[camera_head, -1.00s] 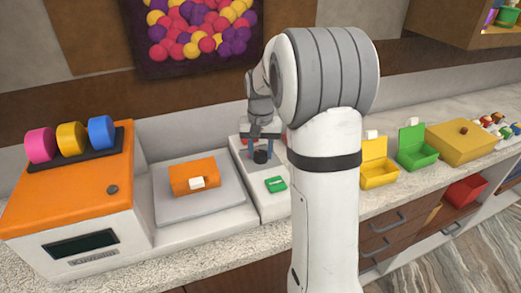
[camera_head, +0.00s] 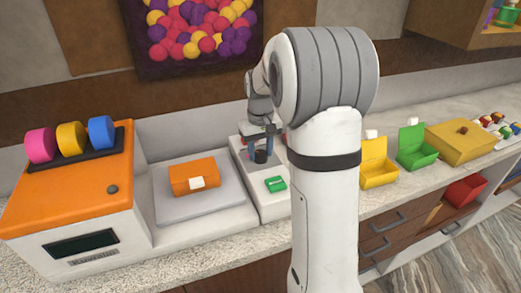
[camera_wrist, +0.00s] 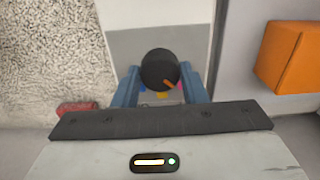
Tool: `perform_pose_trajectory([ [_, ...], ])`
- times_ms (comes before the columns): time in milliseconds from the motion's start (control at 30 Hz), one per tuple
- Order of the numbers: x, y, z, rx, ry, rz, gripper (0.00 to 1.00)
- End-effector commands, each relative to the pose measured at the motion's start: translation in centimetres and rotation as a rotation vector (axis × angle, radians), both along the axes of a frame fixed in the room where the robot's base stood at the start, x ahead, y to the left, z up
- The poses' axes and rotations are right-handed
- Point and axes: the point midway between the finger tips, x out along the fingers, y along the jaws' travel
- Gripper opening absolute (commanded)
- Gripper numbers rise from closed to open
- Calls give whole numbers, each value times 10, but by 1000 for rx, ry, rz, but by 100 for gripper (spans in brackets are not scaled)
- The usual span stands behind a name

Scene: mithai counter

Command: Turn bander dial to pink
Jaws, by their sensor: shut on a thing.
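The bander dial is a round black knob with an orange pointer line (camera_wrist: 158,66), seen in the wrist view. Its pointer slants to the lower right in that view. Small blue, yellow and pink marks show partly at its lower edge. My gripper (camera_wrist: 161,88) has one blue-grey finger on each side of the dial and is shut on it. In the head view my gripper (camera_head: 262,143) is over the white bander (camera_head: 243,172), around the dark dial (camera_head: 260,157). My arm hides the bander's right side.
An orange box (camera_head: 190,181) with a white tag sits on the grey plate (camera_head: 170,213) to the left. The orange machine (camera_head: 70,190) with pink, yellow and blue rolls stands further left.

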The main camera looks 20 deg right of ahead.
Motion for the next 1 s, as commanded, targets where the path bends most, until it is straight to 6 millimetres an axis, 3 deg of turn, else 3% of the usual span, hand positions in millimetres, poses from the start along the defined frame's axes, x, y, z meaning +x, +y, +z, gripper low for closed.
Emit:
perform_pose_trajectory([
  [233, 1, 0, 2, -1, -5, 1, 16],
  [267, 1, 0, 2, -2, -5, 1, 41],
  [500, 1, 0, 1, -1, -2, 0, 60],
  [767, 0, 0, 2, -1, -2, -1, 60],
  [1000, 1, 0, 35, -1, -5, -1, 60],
])
